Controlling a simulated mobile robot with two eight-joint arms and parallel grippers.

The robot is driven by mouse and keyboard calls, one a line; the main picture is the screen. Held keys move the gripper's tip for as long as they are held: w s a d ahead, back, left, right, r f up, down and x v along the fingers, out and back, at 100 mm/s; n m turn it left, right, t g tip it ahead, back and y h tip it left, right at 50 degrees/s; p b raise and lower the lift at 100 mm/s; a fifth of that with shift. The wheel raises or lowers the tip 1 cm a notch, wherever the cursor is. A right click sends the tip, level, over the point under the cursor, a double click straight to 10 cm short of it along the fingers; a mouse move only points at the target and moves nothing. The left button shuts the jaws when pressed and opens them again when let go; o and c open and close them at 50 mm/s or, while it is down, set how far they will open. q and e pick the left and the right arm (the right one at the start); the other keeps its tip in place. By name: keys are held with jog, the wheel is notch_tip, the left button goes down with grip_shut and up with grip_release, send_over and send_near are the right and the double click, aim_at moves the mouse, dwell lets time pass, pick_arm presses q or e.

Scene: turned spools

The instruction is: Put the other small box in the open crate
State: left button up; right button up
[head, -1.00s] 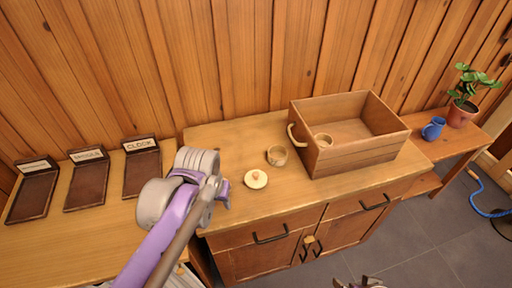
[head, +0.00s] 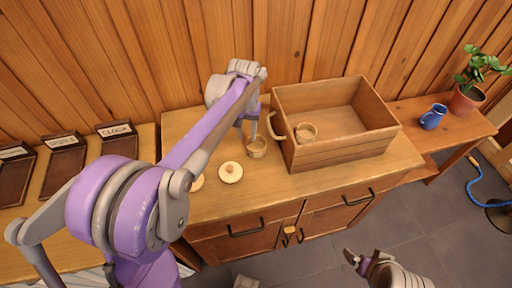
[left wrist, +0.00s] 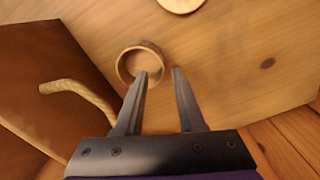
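A small round wooden box (head: 257,150), open at the top, stands on the cabinet top left of the open crate (head: 345,150). Another small box (head: 306,133) is inside the crate, near its left wall. My left gripper (head: 250,136) is at the outside box from above. In the left wrist view the gripper (left wrist: 163,72) is open, one fingertip overlapping the inside of the box (left wrist: 125,66) and the other beyond its rim; contact cannot be told. My right gripper (head: 362,260) is low over the floor, its opening unclear.
A round pale lid (head: 231,172) lies in front of the box; another (head: 197,183) is partly hidden by my left arm. The crate's rope handle (head: 275,127) sticks out close to the box. Labelled dark trays (head: 65,155) are at left; a blue mug (head: 433,117) and plant (head: 468,90) at right.

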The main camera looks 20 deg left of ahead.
aim_at(256, 147)
pick_arm(q)
notch_tip(256, 147, down, 5)
grip_shut()
dwell(0.3)
dwell(1.3)
